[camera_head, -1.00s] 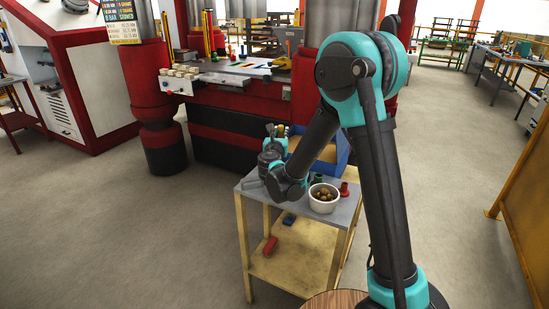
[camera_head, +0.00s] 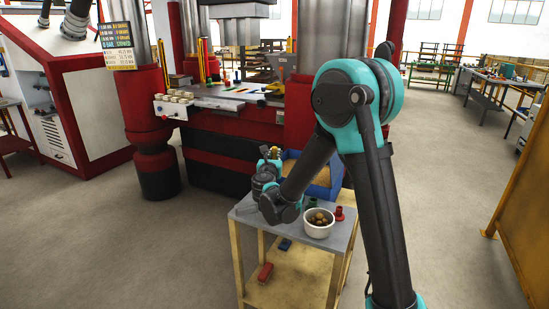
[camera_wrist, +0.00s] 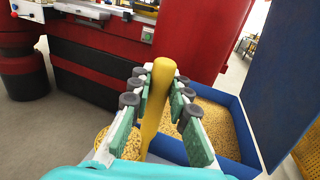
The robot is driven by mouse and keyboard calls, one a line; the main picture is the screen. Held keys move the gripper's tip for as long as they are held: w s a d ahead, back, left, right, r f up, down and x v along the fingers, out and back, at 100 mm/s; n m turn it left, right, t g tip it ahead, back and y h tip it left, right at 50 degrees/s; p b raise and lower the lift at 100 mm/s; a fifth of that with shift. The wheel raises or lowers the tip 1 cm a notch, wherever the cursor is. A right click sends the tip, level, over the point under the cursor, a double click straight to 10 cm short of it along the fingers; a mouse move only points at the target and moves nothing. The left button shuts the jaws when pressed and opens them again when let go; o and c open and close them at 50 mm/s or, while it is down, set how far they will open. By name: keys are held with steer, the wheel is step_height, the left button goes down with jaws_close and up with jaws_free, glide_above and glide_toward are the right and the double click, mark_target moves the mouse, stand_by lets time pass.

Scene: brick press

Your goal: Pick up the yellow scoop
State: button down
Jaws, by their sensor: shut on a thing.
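The yellow scoop (camera_wrist: 157,105) shows in the wrist view as a thick yellow handle standing nearly upright between the fingers of my gripper (camera_wrist: 154,108). My gripper is shut on this handle. The lower part of the scoop is mostly hidden behind the fingers; a rounded yellow edge with grains shows at lower left, and I cannot tell whether it is the scoop's bowl. In the head view, my gripper (camera_head: 270,154) is above the far left part of the small table, beside the blue bin (camera_head: 322,190), with a bit of yellow at its tip.
The blue bin holds tan grains (camera_wrist: 215,125) and has a raised blue panel (camera_wrist: 282,75) at right in the wrist view. The table (camera_head: 285,228) carries a white bowl (camera_head: 318,230) of brown balls and a red piece (camera_head: 339,214). The red press (camera_head: 215,150) stands behind.

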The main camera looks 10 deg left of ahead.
step_height(320, 180, up, 18)
steer(key=shift+r, duration=0.2)
stand_by(1.3)
steer(key=shift+r, duration=0.15)
